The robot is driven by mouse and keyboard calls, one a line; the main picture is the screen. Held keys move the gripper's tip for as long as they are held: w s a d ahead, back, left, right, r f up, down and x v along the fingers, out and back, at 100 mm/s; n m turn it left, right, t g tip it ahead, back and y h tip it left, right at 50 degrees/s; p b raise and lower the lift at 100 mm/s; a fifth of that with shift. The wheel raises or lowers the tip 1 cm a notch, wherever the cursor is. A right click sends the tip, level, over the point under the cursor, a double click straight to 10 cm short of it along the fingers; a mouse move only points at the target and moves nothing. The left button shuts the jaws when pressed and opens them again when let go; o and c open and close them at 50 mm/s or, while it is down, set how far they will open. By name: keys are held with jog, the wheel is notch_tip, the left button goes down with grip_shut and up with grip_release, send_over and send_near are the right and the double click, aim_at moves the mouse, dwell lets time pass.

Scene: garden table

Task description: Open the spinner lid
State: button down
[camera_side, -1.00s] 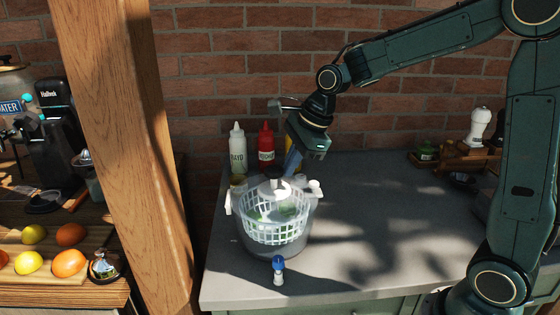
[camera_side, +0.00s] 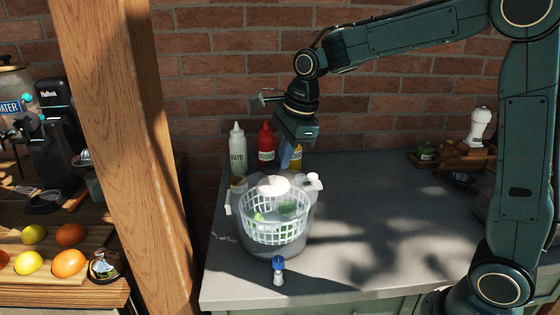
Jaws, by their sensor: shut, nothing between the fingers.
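The salad spinner stands on the grey counter, a clear bowl (camera_side: 272,246) with a white slatted basket (camera_side: 273,230) and green pieces inside. Its see-through lid, with a white round centre (camera_side: 273,186), is at the top rear of the bowl. It looks tipped up at the back, but its clear edges are hard to make out. My gripper (camera_side: 290,163) is shut and empty, pointing down just above and behind the lid, near the sauce bottles. I cannot tell whether its fingertips touch the lid.
A small blue-capped shaker (camera_side: 278,271) stands in front. A wooden post (camera_side: 140,150) rises at left.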

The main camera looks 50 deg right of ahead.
jog(key=shift+w+a+r+g+h, duration=0.3)
jog(key=shift+w+a+r, duration=0.15)
jog(key=shift+r, duration=0.1)
jog(key=shift+w+a+r, duration=0.35)
jog(key=shift+r, duration=0.25)
jog(key=w+a+r, duration=0.3)
jog(key=w+a, duration=0.5)
jog(key=shift+w+a+r, duration=0.4)
jog(key=shift+d, duration=0.1)
